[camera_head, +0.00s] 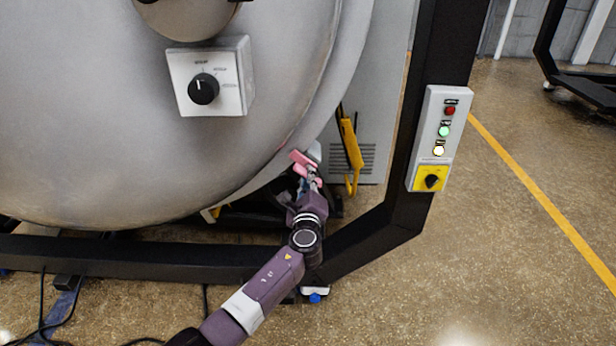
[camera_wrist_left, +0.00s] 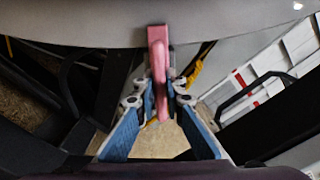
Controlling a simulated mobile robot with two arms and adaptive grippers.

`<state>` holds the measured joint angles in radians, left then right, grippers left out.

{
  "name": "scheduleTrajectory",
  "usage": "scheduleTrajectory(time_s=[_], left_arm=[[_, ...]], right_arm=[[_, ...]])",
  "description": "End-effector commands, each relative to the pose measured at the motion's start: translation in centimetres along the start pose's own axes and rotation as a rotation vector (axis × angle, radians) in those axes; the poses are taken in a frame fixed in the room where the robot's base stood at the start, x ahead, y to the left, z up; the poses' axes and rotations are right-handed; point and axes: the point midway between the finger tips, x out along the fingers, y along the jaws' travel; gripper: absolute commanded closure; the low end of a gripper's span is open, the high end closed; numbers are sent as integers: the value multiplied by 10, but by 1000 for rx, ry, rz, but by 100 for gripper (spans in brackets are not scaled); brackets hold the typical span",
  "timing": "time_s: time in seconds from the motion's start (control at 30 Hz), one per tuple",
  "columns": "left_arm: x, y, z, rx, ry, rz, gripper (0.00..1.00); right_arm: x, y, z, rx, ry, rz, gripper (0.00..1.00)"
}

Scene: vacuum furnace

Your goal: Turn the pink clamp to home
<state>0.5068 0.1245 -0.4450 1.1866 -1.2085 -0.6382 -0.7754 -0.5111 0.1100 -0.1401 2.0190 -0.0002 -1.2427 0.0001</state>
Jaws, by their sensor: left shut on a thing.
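The pink clamp (camera_head: 303,162) sits at the lower right edge of the big grey round furnace door (camera_head: 110,130). In the left wrist view the pink clamp (camera_wrist_left: 158,75) hangs down from the door rim, with its lower part between the two blue fingers. My left gripper (camera_head: 312,186) reaches up to it from below, and it also shows in the left wrist view (camera_wrist_left: 160,98), shut on the clamp. The gripper and wrist partly hide the clamp's lower end in the head view. My right gripper is not in view.
A white box with a black knob (camera_head: 203,88) is on the door. A black frame post (camera_head: 440,50) at the right carries a control panel (camera_head: 438,138) with lights and a yellow switch. A yellow handle (camera_head: 350,150) is beside the clamp.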

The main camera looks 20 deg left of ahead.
Motion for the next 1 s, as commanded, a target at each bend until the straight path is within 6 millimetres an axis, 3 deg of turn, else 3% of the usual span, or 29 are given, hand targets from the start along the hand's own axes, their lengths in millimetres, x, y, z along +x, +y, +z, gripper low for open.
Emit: scheduleTrajectory(time_s=[0.1,0.13,0.27,0.67,0.83,1.0], left_arm=[[-1,1,-2,4,3,1,100],[-1,1,-2,4,3,1,87],[-1,1,-2,3,2,1,73],[-6,1,-1,1,2,1,72],[-28,1,-1,0,2,1,72],[-62,1,-2,0,4,0,72]], right_arm=[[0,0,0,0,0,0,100],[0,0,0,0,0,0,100],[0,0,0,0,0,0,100],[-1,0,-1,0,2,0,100],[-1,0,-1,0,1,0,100],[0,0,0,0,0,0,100]])
